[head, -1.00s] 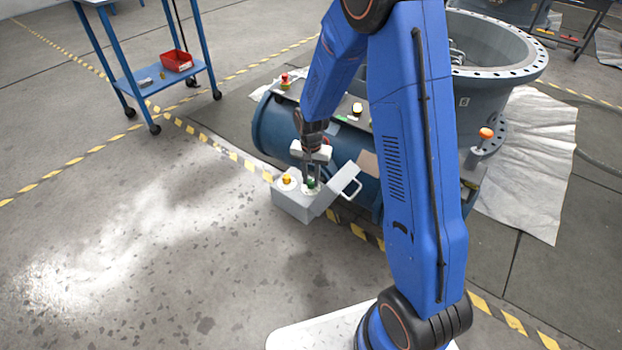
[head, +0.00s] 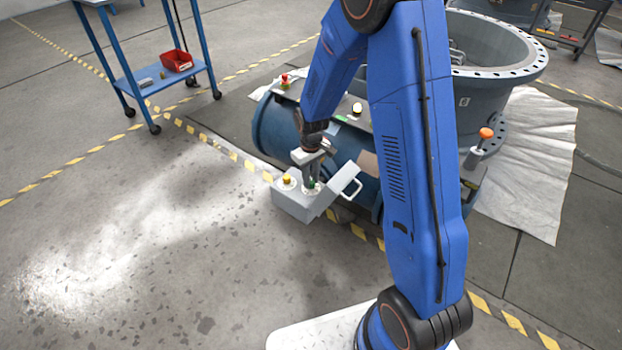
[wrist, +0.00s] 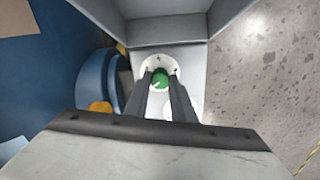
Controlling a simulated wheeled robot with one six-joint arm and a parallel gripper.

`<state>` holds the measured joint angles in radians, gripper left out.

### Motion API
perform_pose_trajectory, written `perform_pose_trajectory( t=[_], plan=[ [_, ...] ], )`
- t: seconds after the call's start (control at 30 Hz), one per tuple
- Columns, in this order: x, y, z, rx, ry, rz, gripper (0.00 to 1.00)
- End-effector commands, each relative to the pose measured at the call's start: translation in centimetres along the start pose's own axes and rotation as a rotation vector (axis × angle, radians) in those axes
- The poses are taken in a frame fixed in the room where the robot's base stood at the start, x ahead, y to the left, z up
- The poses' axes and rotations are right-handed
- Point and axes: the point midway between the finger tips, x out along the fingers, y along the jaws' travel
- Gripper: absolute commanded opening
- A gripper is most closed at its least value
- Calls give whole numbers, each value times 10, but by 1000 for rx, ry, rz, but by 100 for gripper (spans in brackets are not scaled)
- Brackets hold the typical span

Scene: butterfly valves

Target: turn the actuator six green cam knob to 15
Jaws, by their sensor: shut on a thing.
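The green cam knob (wrist: 160,79) sits on a round white dial in an open grey box. It also shows small in the head view (head: 311,184). My gripper (wrist: 162,84) comes down over the dial, its two dark fingers shut on the green knob from either side; in the head view the gripper (head: 311,179) is at the box. Part of the dial (wrist: 157,63) shows beyond the fingers, but its marks are too small to read. A yellow knob (head: 287,179) on a second white dial stands just left of the green one.
The blue cylinder (head: 272,128) lies close behind the box. An orange-topped post (head: 486,133) stands at right. The floor in front and left is clear.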

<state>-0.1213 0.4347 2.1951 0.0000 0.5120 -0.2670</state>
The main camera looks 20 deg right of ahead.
Motion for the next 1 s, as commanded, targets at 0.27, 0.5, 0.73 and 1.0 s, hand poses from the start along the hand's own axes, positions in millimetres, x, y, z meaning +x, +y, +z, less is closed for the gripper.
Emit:
perform_pose_trajectory(
  t=[0.27,0.5,0.73,1.0],
  plan=[
    [0,0,0,-262,1,0,0],
    [0,0,0,-490,1,1,0],
    [0,0,0,-700,1,1,0],
    [0,0,0,-895,1,1,0]
  ],
)
